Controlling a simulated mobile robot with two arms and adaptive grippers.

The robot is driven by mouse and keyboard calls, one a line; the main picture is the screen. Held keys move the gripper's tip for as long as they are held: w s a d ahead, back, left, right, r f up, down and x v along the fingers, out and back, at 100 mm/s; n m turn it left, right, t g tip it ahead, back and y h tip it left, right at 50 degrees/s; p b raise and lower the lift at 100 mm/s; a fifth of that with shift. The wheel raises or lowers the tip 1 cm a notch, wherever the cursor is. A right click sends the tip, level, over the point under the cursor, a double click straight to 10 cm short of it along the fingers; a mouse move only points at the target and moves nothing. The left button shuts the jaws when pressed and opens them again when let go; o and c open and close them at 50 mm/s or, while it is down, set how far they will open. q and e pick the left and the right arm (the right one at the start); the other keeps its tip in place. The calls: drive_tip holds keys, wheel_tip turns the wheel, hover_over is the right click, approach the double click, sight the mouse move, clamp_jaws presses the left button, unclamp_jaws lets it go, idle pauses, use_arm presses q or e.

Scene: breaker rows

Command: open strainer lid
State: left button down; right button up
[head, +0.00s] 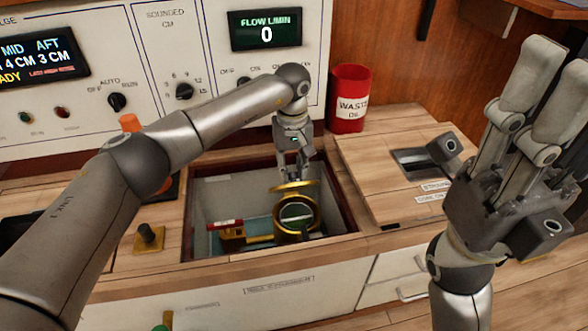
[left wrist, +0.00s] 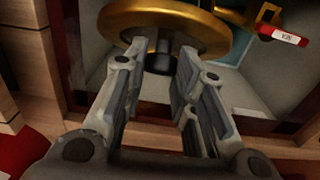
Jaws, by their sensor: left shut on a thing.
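The strainer (head: 297,217) is a brass round body in the recessed bay, with its ring-shaped opening showing in the head view. The brass disc-shaped strainer lid (head: 292,187) is just above that ring, and looks apart from it at the front. In the left wrist view the lid (left wrist: 170,24) fills the top, with a dark knob (left wrist: 161,58) between the fingertips. My left gripper (head: 294,172) is shut on this knob from above. My right gripper (head: 558,68) is raised at the right, fingers up, apart and empty, far from the strainer.
A wooden cover (head: 390,190) is right of the bay. The control panel (head: 215,75) is behind.

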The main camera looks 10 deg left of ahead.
use_arm(q)
drive_tip(key=shift+w+a+f+p, duration=0.1)
drive_tip(key=shift+w+a+p, duration=0.2)
drive_tip(key=shift+w, duration=0.5)
drive_tip(key=shift+w+a+f+p, duration=0.1)
drive_tip(key=shift+w+a, duration=0.3)
drive_tip(key=shift+w, duration=0.4)
drive_tip(key=shift+f, duration=0.1)
drive_tip(key=c, duration=1.6)
unclamp_jaws()
drive_tip(key=o, duration=0.4)
drive_tip(key=shift+w+f, duration=0.15)
drive_tip(key=shift+f, duration=0.05)
drive_tip(key=shift+d+r, duration=0.15)
drive_tip(key=shift+r, duration=0.1)
drive_tip(key=shift+r, duration=0.15)
wheel_tip(320, 180, up, 12)
drive_tip(key=shift+f, duration=0.15)
